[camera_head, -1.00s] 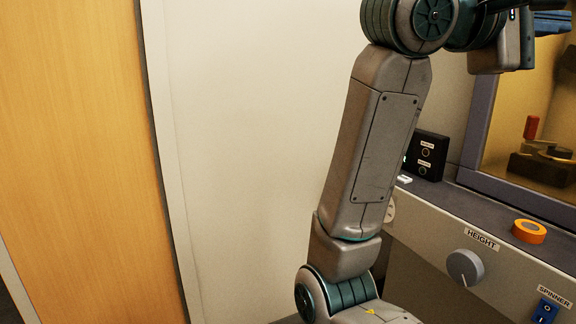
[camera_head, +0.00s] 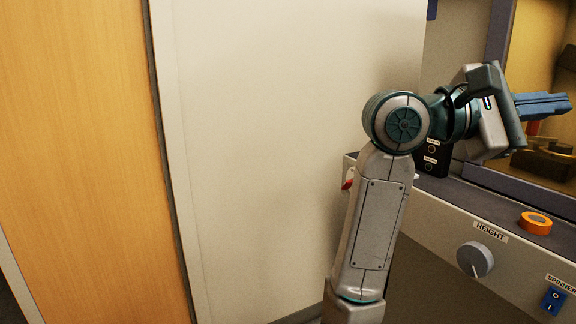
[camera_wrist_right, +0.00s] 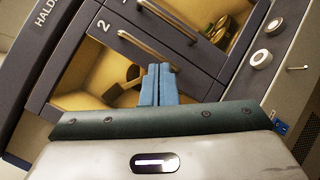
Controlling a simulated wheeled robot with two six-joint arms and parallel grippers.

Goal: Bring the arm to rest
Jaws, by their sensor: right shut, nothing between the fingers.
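My right arm rises from the bottom centre of the head view, bends at a round joint and reaches to the right. Its gripper (camera_head: 565,103) points right, with the blue fingers shut and nothing between them. The closed fingers also show in the right wrist view (camera_wrist_right: 159,70), in front of a dark-framed cabinet with yellowish windows (camera_wrist_right: 88,72). Whether they touch it cannot be told, but they look apart from it. My left gripper is not in view.
Below the gripper, a bench front carries a grey HEIGHT knob (camera_head: 475,259) and a blue SPINNER switch (camera_head: 553,300). An orange roll (camera_head: 535,223) lies on the ledge, and a black box (camera_head: 432,160) stands behind the arm. A pale wall panel (camera_head: 270,150) fills the middle.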

